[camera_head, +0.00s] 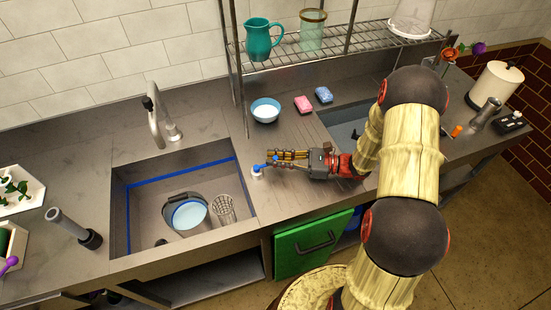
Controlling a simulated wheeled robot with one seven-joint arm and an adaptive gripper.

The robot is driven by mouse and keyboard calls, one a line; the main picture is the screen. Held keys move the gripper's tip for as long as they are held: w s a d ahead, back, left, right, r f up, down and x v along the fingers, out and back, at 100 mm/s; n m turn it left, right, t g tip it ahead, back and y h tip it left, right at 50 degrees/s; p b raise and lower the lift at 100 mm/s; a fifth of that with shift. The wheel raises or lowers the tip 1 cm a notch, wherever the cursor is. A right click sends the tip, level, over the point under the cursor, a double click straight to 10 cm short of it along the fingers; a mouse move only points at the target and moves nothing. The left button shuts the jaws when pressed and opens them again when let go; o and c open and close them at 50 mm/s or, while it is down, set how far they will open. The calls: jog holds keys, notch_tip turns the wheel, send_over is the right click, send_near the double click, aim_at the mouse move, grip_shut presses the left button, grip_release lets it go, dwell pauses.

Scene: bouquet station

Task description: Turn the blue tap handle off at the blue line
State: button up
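The blue tap handle (261,166) stands on a small white base on the counter, just right of the left sink. A blue line (185,171) runs along the inside walls of that sink (126,215), near its top. My gripper (274,157) reaches in from the right, with its fingertips at or very close to the blue handle. Whether they touch it is too small to tell, and so is the gap between the fingers. A curved metal faucet (155,115) stands behind the sink. Its outflow is not clear.
A bucket (186,213) and a wire or glass cup (224,207) are in the left sink. A blue bowl (265,109), a pink sponge (304,104) and a blue sponge (323,94) lie behind my gripper. A shelf rack (300,57) rises behind them.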

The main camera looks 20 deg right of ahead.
jog(key=o, duration=0.5)
jog(key=shift+d, duration=0.1)
jog(key=v, duration=1.2)
jog(key=shift+r, duration=0.1)
